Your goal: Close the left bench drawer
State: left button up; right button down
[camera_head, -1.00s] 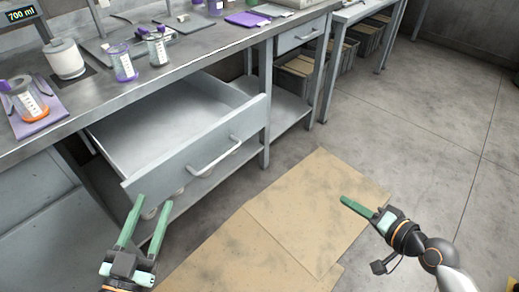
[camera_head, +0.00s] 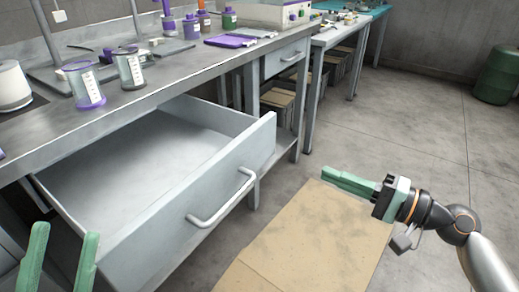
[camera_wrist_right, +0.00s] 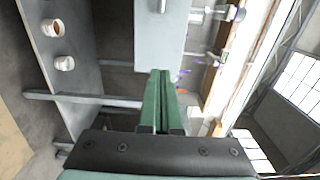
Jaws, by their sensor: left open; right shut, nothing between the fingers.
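The left bench drawer (camera_head: 190,206) is pulled well out under the near workbench. Its inside is empty where visible. A pale bar handle (camera_head: 222,198) is on its grey front. My left gripper (camera_head: 65,232) is open at the lower left, overlapping the drawer's near side in the picture; I cannot tell whether it touches. My right gripper (camera_head: 326,174) is shut and empty, to the right of the drawer front and apart from it. In the right wrist view its green fingers (camera_wrist_right: 160,74) point at a pale grey panel (camera_wrist_right: 160,38), likely the drawer front.
A second drawer (camera_head: 285,57) further right is shut. Cardboard (camera_head: 318,238) lies on the floor. A green barrel (camera_head: 496,75) stands far right.

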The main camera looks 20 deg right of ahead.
aim_at(260, 148)
pick_arm(q)
jog(key=shift+r+p, duration=0.5)
jog(key=shift+r, duration=0.05)
pick_arm(e)
jog(key=x, duration=1.3)
jog(key=shift+w+a, duration=0.2)
jog(key=shift+w, duration=0.1)
pick_arm(q)
jog(key=shift+r, duration=0.1)
pick_arm(e)
jog(key=shift+w+a, duration=0.1)
